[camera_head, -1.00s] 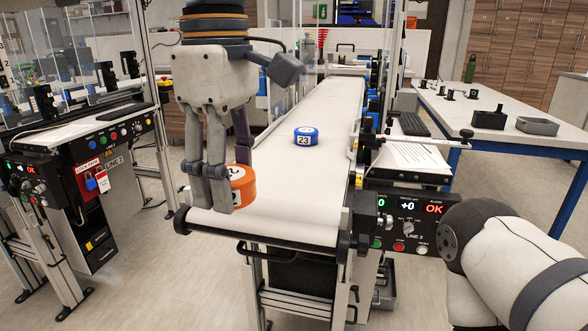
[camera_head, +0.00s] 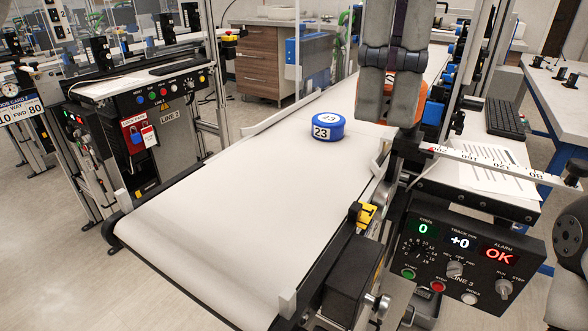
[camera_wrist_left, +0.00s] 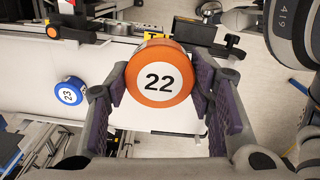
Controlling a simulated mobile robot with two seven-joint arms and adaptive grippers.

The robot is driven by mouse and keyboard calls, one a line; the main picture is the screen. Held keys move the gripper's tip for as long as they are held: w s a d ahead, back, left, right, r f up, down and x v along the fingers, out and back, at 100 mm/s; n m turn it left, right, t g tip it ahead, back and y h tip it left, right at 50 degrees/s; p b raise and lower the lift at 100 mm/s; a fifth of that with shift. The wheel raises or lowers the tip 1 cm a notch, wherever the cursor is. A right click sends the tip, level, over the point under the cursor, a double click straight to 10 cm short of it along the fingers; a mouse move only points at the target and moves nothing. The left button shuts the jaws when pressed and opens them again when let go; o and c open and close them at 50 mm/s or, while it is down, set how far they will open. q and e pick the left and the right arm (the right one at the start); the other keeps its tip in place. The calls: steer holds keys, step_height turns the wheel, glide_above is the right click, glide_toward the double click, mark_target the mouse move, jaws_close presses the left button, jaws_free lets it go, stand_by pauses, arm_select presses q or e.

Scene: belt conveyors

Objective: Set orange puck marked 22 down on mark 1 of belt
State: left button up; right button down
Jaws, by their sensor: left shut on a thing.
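The orange puck marked 22 (camera_wrist_left: 160,78) is held between the fingers of my left gripper (camera_wrist_left: 160,92) in the left wrist view, its number facing the camera. In the head view my left gripper (camera_head: 394,108) is over the right side of the belt, and its fingers hide much of the orange puck (camera_head: 420,100). The white belt (camera_head: 235,215) runs away from me; I cannot make out mark 1 on it. My right gripper is not in view.
A blue puck marked 23 (camera_head: 328,128) stands on the belt, left of my left gripper. A ruler bar (camera_head: 490,162) and a control panel (camera_head: 462,250) lie along the right side. The near part of the belt is clear.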

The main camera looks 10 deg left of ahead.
arm_select(q)
steer(key=w+a+f, duration=0.2)
steer(key=a+f, duration=0.1)
steer(key=a, duration=0.6)
glide_above(268, 185)
steer(key=f, duration=0.6)
steer(key=shift+s+d, duration=0.2)
steer(key=f, duration=0.3)
steer(key=shift+a, duration=0.25)
steer(key=shift+w+f, duration=0.1)
steer(key=shift+f, duration=0.25)
steer(key=shift+f, duration=0.15)
steer(key=o, duration=1.3)
